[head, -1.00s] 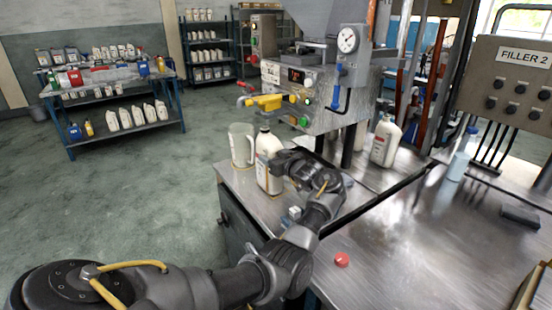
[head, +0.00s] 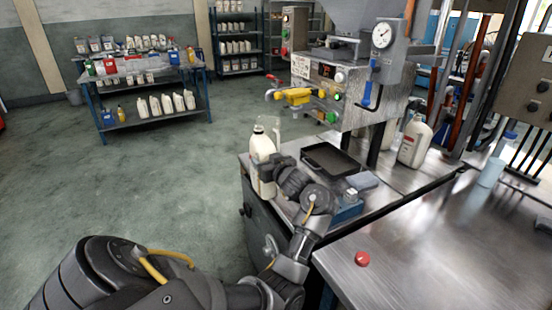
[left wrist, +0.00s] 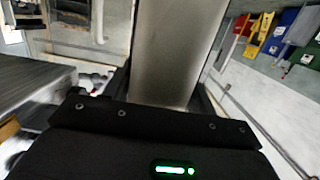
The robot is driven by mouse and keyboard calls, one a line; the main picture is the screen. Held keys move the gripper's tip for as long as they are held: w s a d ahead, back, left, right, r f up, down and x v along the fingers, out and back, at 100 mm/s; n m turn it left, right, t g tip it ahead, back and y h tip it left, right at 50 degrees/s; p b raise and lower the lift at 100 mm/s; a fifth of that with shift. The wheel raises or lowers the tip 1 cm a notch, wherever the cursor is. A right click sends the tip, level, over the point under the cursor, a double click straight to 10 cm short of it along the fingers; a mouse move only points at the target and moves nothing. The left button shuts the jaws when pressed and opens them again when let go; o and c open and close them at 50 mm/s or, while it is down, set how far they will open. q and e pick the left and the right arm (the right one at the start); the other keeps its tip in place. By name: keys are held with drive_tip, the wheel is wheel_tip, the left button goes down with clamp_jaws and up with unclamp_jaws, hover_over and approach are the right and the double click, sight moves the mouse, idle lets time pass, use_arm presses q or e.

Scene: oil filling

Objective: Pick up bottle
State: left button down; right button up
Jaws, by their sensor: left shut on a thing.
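A cream bottle (head: 262,151) with a dark neck is at the left edge of the metal bench, below and left of the filling machine. My left gripper (head: 273,172) is shut on its side, and the bottle is about upright. I cannot tell whether its base touches the bench. In the left wrist view a plain grey-beige surface (left wrist: 172,55), seemingly the bottle, fills the space between the fingers. My right gripper is in no view.
A pale jug (head: 269,124) stands behind the bottle, mostly hidden. A black tray (head: 330,158) lies under the filler (head: 330,85). Another cream bottle (head: 414,142) stands at the right of it. A red cap (head: 362,259) lies on the front bench, otherwise largely clear.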

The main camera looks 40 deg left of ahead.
use_arm(q)
drive_tip(key=shift+s+a+r, duration=0.1)
drive_tip(key=shift+s+a, duration=0.1)
drive_tip(key=shift+s, duration=0.5)
drive_tip(key=shift+s+a+f, duration=0.1)
drive_tip(key=shift+s+a, duration=0.15)
drive_tip(key=shift+s, duration=0.45)
drive_tip(key=shift+s+a+r, duration=0.1)
drive_tip(key=shift+s+a, duration=0.1)
drive_tip(key=shift+s, duration=0.5)
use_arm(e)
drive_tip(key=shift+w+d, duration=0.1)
